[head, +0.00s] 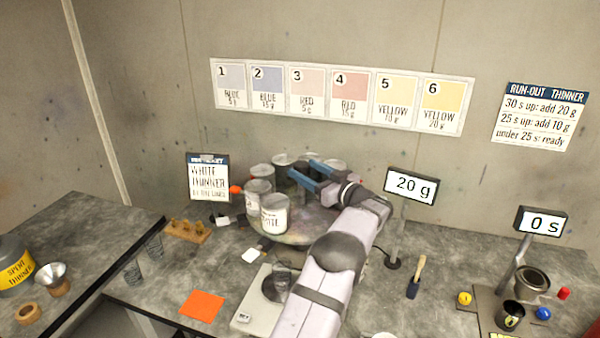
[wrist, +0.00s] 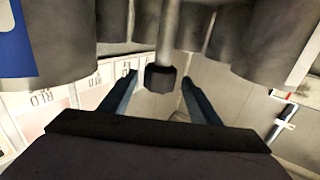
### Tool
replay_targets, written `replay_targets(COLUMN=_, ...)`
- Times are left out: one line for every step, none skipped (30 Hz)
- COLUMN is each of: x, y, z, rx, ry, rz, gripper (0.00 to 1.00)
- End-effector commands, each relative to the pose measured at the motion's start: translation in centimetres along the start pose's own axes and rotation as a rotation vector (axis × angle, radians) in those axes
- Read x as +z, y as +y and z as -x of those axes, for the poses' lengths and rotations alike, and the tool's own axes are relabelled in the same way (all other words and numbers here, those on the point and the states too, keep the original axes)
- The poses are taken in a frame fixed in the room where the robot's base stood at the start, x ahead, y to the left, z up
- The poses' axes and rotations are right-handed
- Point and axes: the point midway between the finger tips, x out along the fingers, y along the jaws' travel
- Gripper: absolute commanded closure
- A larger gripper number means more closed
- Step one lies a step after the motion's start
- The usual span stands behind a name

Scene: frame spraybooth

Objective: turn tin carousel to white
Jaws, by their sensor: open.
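The tin carousel (head: 312,232) is a round turntable on the bench with several grey tins around its rim. A tin whose label reads as ending in "ITE" (head: 273,214) stands at its front left. Another labelled tin (head: 251,204) is just left of it, its label partly hidden. My gripper (head: 303,170) reaches over the carousel from the right, its two blue fingers apart among the rear tins. In the wrist view, a dark knob (wrist: 160,79) on a grey rod shows between the open fingers (wrist: 164,92); I cannot tell whether they touch it. My arm hides the carousel's right side.
A ticket reading "WHITE THINNER" (head: 208,178) stands left of the carousel. A scale (head: 258,306) with a cup is in front, partly behind my arm. The "20 g" display (head: 411,186) stands close to the right. An orange card (head: 202,306) lies at front left.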

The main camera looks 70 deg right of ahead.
Motion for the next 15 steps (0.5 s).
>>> replay_targets(x=0.14, y=-0.02, z=0.36, rx=0.000, ry=0.000, rz=0.000, gripper=0.44)
replay_targets(x=0.08, y=-0.02, z=0.51, rx=0.000, ry=0.000, rz=0.000, gripper=0.44)
replay_targets(x=0.03, y=-0.01, z=0.65, rx=0.000, ry=0.000, rz=0.001, gripper=0.44)
replay_targets(x=0.01, y=-0.01, z=0.73, rx=0.000, ry=0.000, rz=0.001, gripper=0.44)
replay_targets(x=-0.01, y=-0.01, z=0.78, rx=0.000, ry=0.000, rz=0.000, gripper=0.44)
replay_targets(x=-0.03, y=-0.02, z=0.81, rx=0.000, ry=0.000, rz=0.000, gripper=0.44)
replay_targets(x=-0.04, y=-0.02, z=0.82, rx=0.000, ry=0.000, rz=0.000, gripper=0.44)
replay_targets(x=-0.05, y=-0.02, z=0.82, rx=0.000, ry=0.000, rz=0.000, gripper=0.44)
replay_targets(x=-0.05, y=-0.02, z=0.81, rx=0.000, ry=0.000, rz=0.000, gripper=0.44)
replay_targets(x=-0.05, y=-0.02, z=0.81, rx=0.000, ry=0.000, rz=0.000, gripper=0.44)
replay_targets(x=-0.05, y=-0.02, z=0.80, rx=0.000, ry=0.000, rz=0.000, gripper=0.44)
replay_targets(x=-0.05, y=-0.02, z=0.80, rx=0.000, ry=0.000, rz=0.000, gripper=0.44)
replay_targets(x=-0.05, y=-0.02, z=0.79, rx=0.000, ry=0.000, rz=0.000, gripper=0.44)
replay_targets(x=-0.06, y=-0.03, z=0.78, rx=0.001, ry=0.001, rz=0.000, gripper=0.44)
replay_targets(x=-0.08, y=-0.04, z=0.76, rx=0.002, ry=0.002, rz=0.000, gripper=0.44)
